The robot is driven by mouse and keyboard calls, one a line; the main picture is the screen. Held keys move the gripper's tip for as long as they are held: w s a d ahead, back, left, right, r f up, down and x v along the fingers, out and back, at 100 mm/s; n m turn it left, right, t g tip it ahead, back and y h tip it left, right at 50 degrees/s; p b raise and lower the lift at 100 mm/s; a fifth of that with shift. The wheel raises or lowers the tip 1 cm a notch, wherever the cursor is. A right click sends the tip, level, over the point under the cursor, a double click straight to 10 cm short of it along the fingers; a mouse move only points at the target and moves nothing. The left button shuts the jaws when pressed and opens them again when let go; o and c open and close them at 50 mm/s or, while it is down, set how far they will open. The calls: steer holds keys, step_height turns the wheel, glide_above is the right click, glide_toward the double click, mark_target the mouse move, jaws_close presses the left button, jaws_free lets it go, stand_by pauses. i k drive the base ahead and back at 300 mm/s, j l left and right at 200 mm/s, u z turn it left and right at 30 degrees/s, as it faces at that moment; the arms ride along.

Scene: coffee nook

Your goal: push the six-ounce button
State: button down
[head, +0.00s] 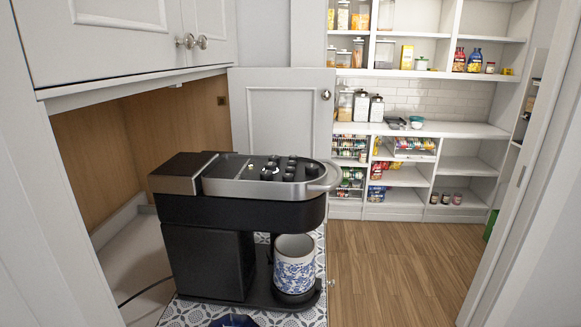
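A black and silver coffee machine (237,215) stands in the middle of the head view on a patterned surface. Several round dark buttons (285,168) sit on its silver top panel, near the front end with the curved handle (325,178). The labels on the buttons are too small to read, so I cannot tell which one is the six-ounce button. A white mug with a blue floral pattern (294,267) stands under the spout on the drip tray. My gripper is not in view.
Wooden-backed cabinet space (160,125) lies behind the machine at left, under an upper cabinet (110,40). An open white cabinet door (285,110) stands behind the machine. A stocked pantry (425,130) is at the back right. The wooden floor (395,265) at right is clear.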

mark_target(292, 169)
steer(key=i+l, duration=1)
steer(key=l+u, duration=0.1)
steer(key=u, duration=2.1)
